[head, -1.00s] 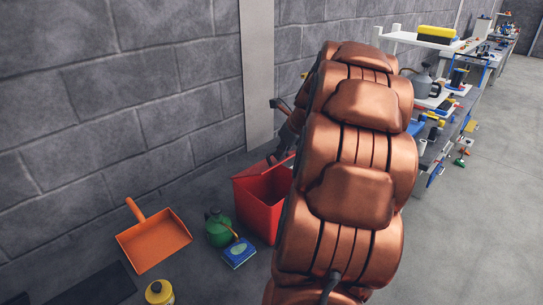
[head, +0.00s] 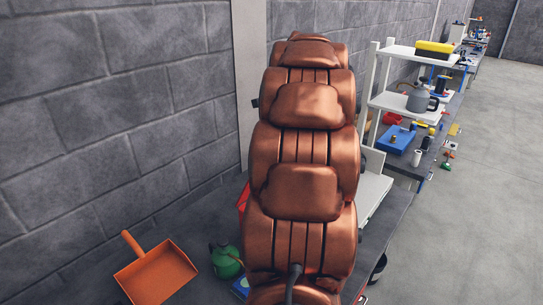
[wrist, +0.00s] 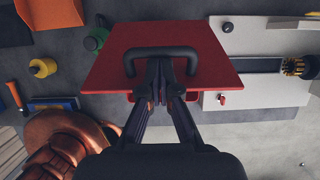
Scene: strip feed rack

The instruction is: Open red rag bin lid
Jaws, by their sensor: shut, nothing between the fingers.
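The red rag bin's lid (wrist: 205,65) fills the upper middle of the wrist view, with a black bar handle (wrist: 162,51) across it. My gripper (wrist: 165,68) has its fingers together with nothing between them. Its tips overlap the handle in the picture, and I cannot tell whether they touch it. How far the lid is raised is not clear. In the head view only a red sliver of the bin (head: 242,197) shows left of my copper arm, which hides the rest and my gripper.
An orange dustpan (head: 156,273) and a green can (head: 227,261) lie left of my arm. A yellow-lidged pot (wrist: 42,68) and a blue box (wrist: 52,104) are left of the lid. A white rack (head: 400,105) stands to the right, and open floor (head: 480,220) lies beyond.

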